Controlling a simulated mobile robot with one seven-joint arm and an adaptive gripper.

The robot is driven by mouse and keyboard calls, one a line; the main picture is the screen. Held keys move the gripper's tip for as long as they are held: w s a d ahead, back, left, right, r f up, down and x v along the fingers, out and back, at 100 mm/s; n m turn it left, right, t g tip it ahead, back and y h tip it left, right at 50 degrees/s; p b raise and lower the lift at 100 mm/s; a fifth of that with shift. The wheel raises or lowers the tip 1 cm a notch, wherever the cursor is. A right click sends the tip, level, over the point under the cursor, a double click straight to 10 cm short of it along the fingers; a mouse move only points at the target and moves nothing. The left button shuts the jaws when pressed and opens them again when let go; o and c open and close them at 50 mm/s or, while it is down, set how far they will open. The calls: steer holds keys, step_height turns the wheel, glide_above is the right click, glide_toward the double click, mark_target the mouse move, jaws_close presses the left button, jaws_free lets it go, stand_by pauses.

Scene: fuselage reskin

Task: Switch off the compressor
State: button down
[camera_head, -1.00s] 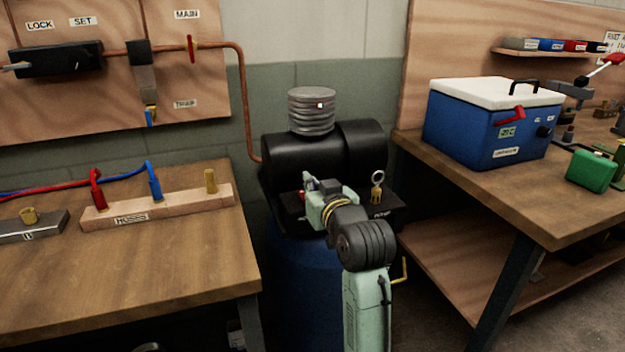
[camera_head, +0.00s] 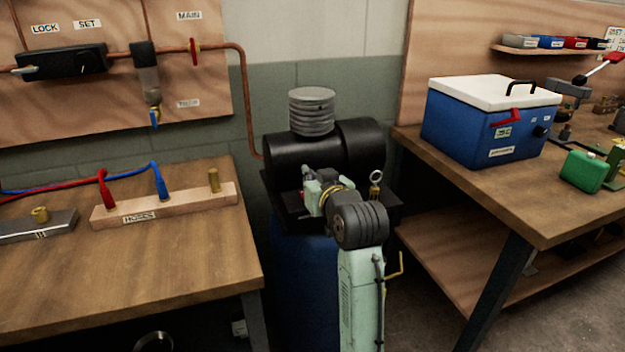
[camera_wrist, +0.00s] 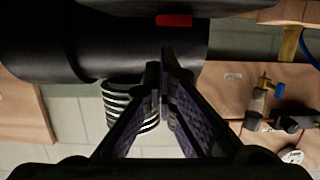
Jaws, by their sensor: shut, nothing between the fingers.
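The compressor has a blue tank (camera_head: 303,285), a black motor housing (camera_head: 300,152) and a ribbed grey cylinder (camera_head: 312,112) on top. A black control box (camera_head: 295,222) sits at its front, partly hidden by my arm. A small red switch (camera_wrist: 174,20) shows on the compressor's black body near the top of the wrist view. My gripper (camera_wrist: 164,62) is shut and empty, with its fingertips just below the switch in that picture and apart from it. In the head view my gripper (camera_head: 309,184) is over the control box, its fingers mostly hidden.
A wooden bench (camera_head: 200,270) with a hose rack (camera_head: 190,204) stands left. Another bench (camera_head: 470,195) with a blue cooler-like box (camera_head: 470,130) stands right. A copper pipe (camera_head: 243,90) runs down behind the compressor. A brass ring-topped fitting (camera_head: 376,184) stands right of my gripper.

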step_height(320, 180, up, 3)
steer(key=shift+w+a+f+p, duration=0.1)
steer(key=shift+p, duration=0.65)
steer(key=b+v, duration=0.3)
steer(key=v, duration=0.7)
steer(key=shift+r, duration=0.4)
steer(key=shift+w, duration=0.15)
